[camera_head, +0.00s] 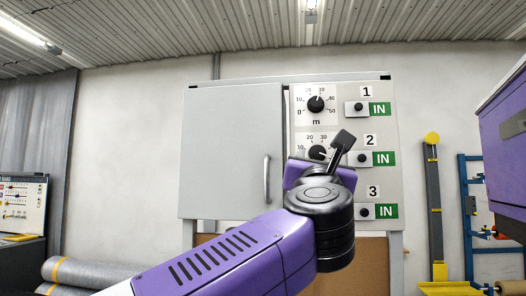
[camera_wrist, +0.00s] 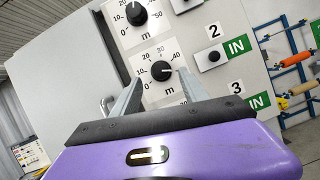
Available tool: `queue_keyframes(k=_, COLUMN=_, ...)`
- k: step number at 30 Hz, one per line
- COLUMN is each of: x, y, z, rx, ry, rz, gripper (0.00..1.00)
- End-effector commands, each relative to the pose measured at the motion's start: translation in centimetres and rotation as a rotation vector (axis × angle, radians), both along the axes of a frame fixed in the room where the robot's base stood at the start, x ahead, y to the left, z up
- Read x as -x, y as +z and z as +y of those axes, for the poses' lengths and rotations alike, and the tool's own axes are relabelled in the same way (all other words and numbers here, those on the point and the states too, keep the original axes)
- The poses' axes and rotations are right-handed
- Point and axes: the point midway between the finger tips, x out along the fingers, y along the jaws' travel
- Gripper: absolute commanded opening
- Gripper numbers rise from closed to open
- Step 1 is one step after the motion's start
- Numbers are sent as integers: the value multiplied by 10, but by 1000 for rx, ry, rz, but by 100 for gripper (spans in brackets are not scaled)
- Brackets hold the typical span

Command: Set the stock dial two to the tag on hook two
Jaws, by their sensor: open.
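Stock dial two (camera_head: 317,152) is a black knob on a white scale plate, the middle dial of the grey cabinet panel; my gripper hides its lower part in the head view. In the wrist view dial two (camera_wrist: 161,71) is clear, with a pale mark that seems to lie toward its right side; the exact reading is unclear. The green tag two (camera_head: 384,158) reads IN, beside the black hook two (camera_head: 361,158). My gripper (camera_wrist: 160,76) is open and empty, its fingers to either side of dial two in the picture. Contact cannot be told.
Dial one (camera_head: 315,104) is above, pointing near 30. Tag three (camera_head: 387,211) also reads IN. A closed cabinet door (camera_head: 230,140) with a vertical handle (camera_head: 266,180) is left of the dials. A blue rack (camera_head: 467,200) stands to the right.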

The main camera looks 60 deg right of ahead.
Motion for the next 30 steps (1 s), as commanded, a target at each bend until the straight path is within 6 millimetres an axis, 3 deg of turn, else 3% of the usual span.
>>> queue_keyframes(k=9, x=-11, y=17, z=-36, rx=1, ry=-1, rz=1, gripper=52)
queue_keyframes(k=20, x=-13, y=17, z=-40, rx=0, ry=0, rz=1, gripper=52)
queue_keyframes(k=28, x=-13, y=17, z=-40, rx=0, ry=0, rz=1, gripper=1)
queue_keyframes(k=30, x=-13, y=17, z=-40, rx=0, ry=0, rz=1, gripper=0)
